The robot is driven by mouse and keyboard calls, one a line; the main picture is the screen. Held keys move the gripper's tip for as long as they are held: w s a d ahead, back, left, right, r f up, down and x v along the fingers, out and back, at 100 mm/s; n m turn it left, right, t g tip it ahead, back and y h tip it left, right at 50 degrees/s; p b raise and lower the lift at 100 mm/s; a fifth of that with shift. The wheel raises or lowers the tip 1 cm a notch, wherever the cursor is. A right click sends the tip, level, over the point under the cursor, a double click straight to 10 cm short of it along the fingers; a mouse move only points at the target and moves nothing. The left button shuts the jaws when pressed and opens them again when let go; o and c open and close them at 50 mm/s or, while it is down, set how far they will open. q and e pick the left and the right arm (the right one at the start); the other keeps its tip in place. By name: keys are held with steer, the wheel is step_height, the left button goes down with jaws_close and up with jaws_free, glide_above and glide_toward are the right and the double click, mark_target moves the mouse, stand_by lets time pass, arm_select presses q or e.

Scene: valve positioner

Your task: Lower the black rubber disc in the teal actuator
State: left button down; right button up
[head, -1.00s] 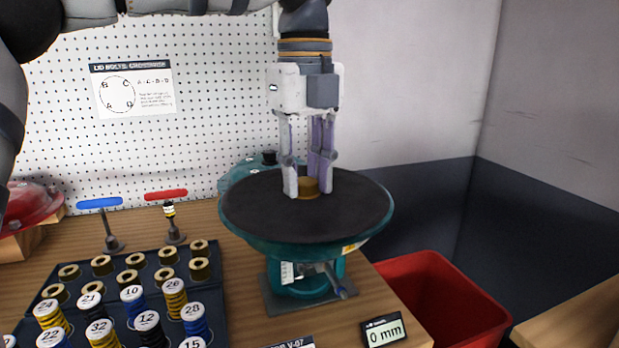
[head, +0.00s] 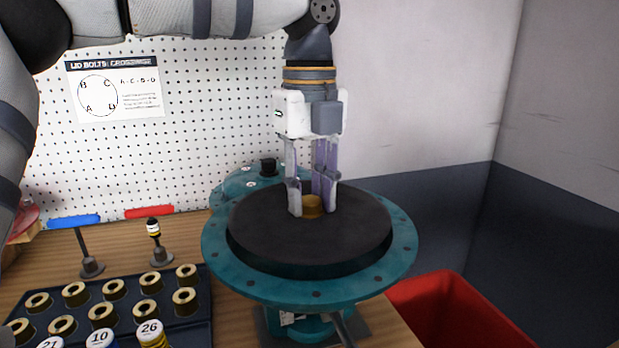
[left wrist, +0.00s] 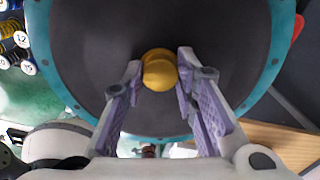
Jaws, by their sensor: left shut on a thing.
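The black rubber disc (head: 290,235) lies level over the middle of the teal actuator (head: 325,288), its dark side edge showing at the front. The teal bolt-hole rim shows around its front and sides. I cannot tell whether the disc touches the actuator or hangs just above it. My left gripper (head: 312,206) points down, shut on the brass knob (head: 313,207) at the disc's middle. In the left wrist view the yellow knob (left wrist: 159,70) is between the fingertips, with the teal rim (left wrist: 262,62) around the disc. My right gripper is not in view.
A teal lid (head: 245,183) with a black knob lies behind the actuator. A dark tray (head: 195,325) of brass bushings and numbered springs is at the lower left. Blue- and red-handled tools (head: 150,212) stand behind it. A red bin (head: 455,312) is at the right.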

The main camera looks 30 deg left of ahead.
arm_select(q)
steer(key=shift+f, duration=1.95)
steer(key=shift+f, duration=1.6)
steer(key=c, duration=1.2)
jaws_free()
step_height(320, 180, up, 12)
